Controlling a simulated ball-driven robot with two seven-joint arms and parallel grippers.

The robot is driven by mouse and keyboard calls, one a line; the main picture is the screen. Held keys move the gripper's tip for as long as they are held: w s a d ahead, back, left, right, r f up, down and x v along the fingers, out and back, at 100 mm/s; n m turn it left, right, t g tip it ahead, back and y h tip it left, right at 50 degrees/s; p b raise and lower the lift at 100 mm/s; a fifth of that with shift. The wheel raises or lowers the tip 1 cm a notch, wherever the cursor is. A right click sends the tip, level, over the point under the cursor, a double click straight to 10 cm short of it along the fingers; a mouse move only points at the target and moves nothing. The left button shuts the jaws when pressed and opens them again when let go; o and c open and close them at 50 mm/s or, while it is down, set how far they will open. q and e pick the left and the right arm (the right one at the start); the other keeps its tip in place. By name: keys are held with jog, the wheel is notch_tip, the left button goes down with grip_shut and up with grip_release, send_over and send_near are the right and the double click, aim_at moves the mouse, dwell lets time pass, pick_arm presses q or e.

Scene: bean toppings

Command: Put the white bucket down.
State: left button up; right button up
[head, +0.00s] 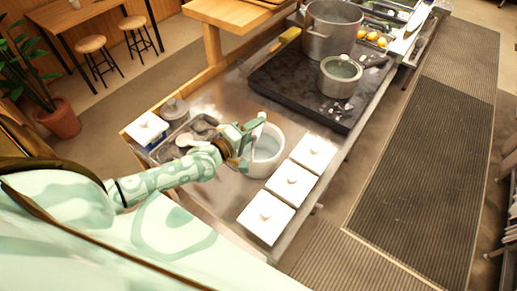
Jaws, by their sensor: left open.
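The white bucket (268,158) is upright at the steel counter, just left of a row of white lids. It looks open at the top, and its inside shows pale. My left gripper (250,140) is at the bucket's left rim, with its green fingers at the wall. The gripper is open. Part of the bucket's near left side is hidden behind the gripper. I cannot tell from this view whether the fingers touch the wall. My right gripper is not in view.
White square lids (292,182) with knobs lie right of the bucket. A metal tray (190,135) and a lidded pot (174,109) stand to its left. A black cooktop (290,85) holds a large pot (330,30) and a smaller pot (340,77). Bare steel (222,102) shows behind the gripper.

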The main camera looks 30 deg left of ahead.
pick_arm(q)
jog(key=shift+x, duration=1)
jog(key=shift+s+f, duration=0.1)
grip_shut()
dwell(0.4)
